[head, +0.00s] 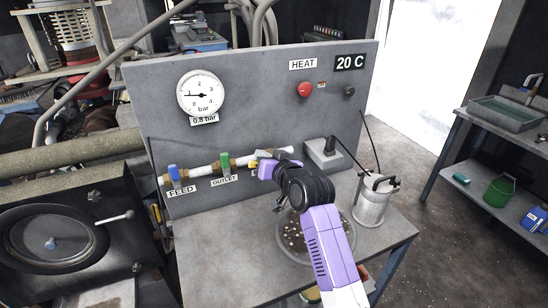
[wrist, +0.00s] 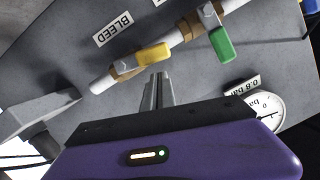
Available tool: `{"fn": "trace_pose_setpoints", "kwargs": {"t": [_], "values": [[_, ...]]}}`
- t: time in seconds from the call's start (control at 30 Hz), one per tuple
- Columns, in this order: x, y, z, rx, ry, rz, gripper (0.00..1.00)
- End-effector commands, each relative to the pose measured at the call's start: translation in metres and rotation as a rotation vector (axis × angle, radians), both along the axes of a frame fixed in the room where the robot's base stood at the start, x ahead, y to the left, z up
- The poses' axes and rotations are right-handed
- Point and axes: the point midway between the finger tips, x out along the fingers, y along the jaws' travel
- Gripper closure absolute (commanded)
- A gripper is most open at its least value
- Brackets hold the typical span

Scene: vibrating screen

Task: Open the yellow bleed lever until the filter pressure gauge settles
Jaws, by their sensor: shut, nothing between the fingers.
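The yellow bleed lever (wrist: 153,54) sits on the pipe under the BLEED label (wrist: 113,30) in the wrist view. In the head view only a bit of the yellow lever (head: 254,164) shows beside my arm. My gripper (wrist: 158,76) is shut and empty, with its fingertips close to the lever's edge; I cannot tell whether they touch. The pressure gauge (head: 201,92) on the panel has its needle pointing left, near 1, and its plate (head: 204,119) reads 0.8 bar. The gauge also shows in the wrist view (wrist: 268,107), upside down.
The blue FEED lever (head: 174,172) and green OUTLET lever (head: 225,162) are on the same pipe to the left. A red button (head: 305,89) is above. A round sieve (head: 284,240) and a metal can (head: 374,203) stand on the bench under and beside my arm.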

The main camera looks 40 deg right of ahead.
Motion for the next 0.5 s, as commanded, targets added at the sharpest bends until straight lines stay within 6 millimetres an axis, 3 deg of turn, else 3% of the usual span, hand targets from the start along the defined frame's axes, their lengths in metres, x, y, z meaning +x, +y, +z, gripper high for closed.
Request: {"fn": "trace_pose_setpoints", "kwargs": {"t": [0.03, 0.17, 0.23, 0.5], "values": [[0.002, 0.000, 0.014, 0.000, -0.001, 0.001, 1.00], [0.008, 0.000, 0.038, -0.001, -0.001, 0.002, 1.00], [-0.007, 0.003, 0.028, -0.001, 0.000, 0.001, 1.00], [-0.056, 0.014, 0.040, -0.001, -0.001, 0.001, 1.00]]}}
